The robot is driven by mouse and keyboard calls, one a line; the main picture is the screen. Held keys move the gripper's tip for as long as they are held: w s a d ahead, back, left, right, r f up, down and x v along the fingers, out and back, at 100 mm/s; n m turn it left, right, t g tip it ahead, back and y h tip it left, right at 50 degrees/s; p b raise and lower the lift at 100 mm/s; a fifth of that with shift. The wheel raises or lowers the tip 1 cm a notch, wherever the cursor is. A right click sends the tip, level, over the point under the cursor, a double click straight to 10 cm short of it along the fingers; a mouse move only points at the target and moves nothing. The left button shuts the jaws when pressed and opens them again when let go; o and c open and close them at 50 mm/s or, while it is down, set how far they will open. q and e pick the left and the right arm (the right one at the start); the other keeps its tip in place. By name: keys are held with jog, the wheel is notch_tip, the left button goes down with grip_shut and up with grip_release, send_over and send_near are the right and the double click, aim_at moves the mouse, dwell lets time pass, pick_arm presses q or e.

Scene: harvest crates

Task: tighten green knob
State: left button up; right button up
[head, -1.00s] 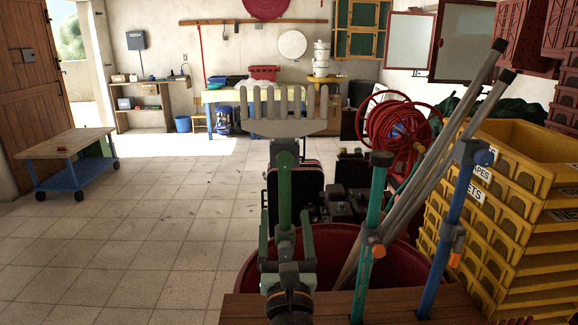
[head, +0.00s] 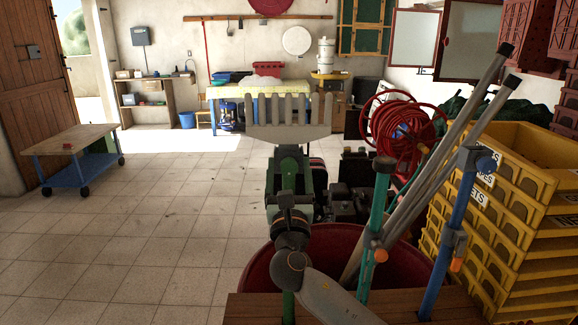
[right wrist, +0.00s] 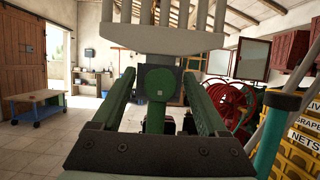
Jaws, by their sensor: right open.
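A grey comb-like rake head (head: 290,118) stands upright on a green pole (head: 289,308). The green knob (right wrist: 159,84) is a round disc with a small pale centre, on a dark collar just below the comb in the right wrist view. My right gripper (right wrist: 159,78) is open, with its green fingers on the left and right of the knob. I cannot tell whether they touch it. In the head view my right gripper (head: 290,165) covers the collar and much of the pole, and the knob is hidden there. My left gripper is not in view.
A teal pole (head: 376,215) and a blue pole (head: 462,205), both with orange knobs, stand close on the right beside grey poles (head: 440,165). A wooden rack board (head: 400,306) and a red tub (head: 335,240) are below. Yellow crates (head: 500,215) are stacked at right.

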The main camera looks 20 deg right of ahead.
jog(key=shift+w, duration=0.1)
grip_shut()
dwell(0.7)
